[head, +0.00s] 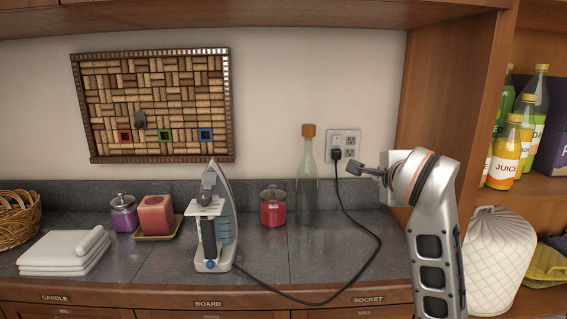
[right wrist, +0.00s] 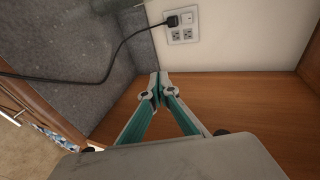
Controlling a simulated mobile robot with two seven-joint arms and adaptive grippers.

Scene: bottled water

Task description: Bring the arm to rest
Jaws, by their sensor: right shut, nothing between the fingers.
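My right arm comes up from the bottom right in the head view, its white and grey wrist raised over the right part of the counter. My right gripper (head: 357,169) points left, in front of the wall near the socket. In the right wrist view its two fingers (right wrist: 155,88) meet at the tips, shut with nothing between them. My left gripper is not in view.
A wall socket (head: 350,141) holds a black plug (head: 336,155); its cord runs to the upright iron (head: 224,225). A glass bottle (head: 307,185) and red jar (head: 273,211) stand on the counter (head: 160,262). A wooden shelf (head: 540,196) holds juice bottles (head: 507,152).

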